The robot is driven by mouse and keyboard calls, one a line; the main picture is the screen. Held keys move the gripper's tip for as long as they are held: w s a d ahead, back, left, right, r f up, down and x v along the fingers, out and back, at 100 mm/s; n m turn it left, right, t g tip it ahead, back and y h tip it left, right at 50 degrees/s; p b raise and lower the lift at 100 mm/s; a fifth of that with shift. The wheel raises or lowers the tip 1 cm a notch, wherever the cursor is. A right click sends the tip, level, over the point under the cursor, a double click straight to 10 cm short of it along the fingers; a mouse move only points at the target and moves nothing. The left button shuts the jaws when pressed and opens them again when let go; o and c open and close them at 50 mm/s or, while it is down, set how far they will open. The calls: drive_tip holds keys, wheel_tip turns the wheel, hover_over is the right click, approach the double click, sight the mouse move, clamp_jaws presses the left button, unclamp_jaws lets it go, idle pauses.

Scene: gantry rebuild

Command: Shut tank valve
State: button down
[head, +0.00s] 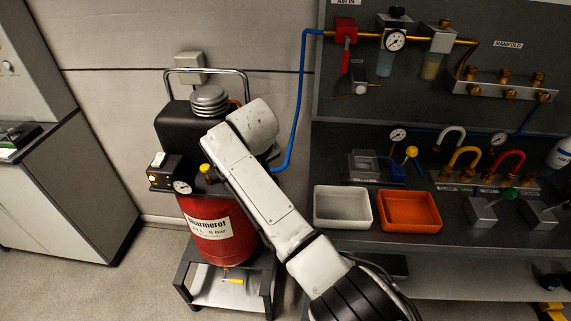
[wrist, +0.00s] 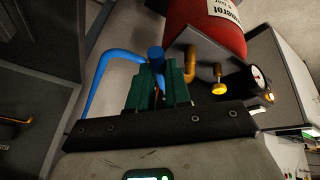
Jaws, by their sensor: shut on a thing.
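The red tank (head: 212,239) of the compressor stands on a low grey stand, and it also shows in the wrist view (wrist: 208,22). A brass pipe (wrist: 190,65) runs from it toward a blue fitting (wrist: 156,52), where the blue hose (wrist: 104,72) joins. My gripper (wrist: 160,78) has its green jaws shut on the tank valve at this fitting. The jaws hide most of the valve, so its handle angle cannot be told. In the head view my arm covers the gripper and valve.
A gauge (head: 182,187) and a yellow knob (head: 205,168) sit on the compressor's front. A yellow-handled drain (head: 233,281) hangs below the tank. The bench at right holds a white tray (head: 342,225) and an orange tray (head: 386,228). Floor left of the compressor is clear.

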drive_tip(key=shift+s+a+f+m+g+h+b, duration=0.1)
drive_tip(key=shift+s+a+m+h+b, duration=0.1)
drive_tip(key=shift+a+m+h+b, duration=0.6)
drive_tip(key=shift+s+a+r+m+g+h+b, duration=0.2)
drive_tip(key=shift+a+m+b, duration=0.65)
drive_tip(key=shift+m+b, duration=0.75)
drive_tip(key=shift+s+a+f+m+h+b, duration=0.2)
drive_tip(key=shift+a+m+h+b, duration=0.55)
drive_tip(key=shift+m, duration=0.75)
drive_tip(key=shift+a, duration=0.15)
drive_tip(key=c, duration=1.1)
unclamp_jaws()
drive_tip(key=b+v, duration=0.1)
drive_tip(key=v, duration=1)
drive_tip(key=shift+w, duration=0.1)
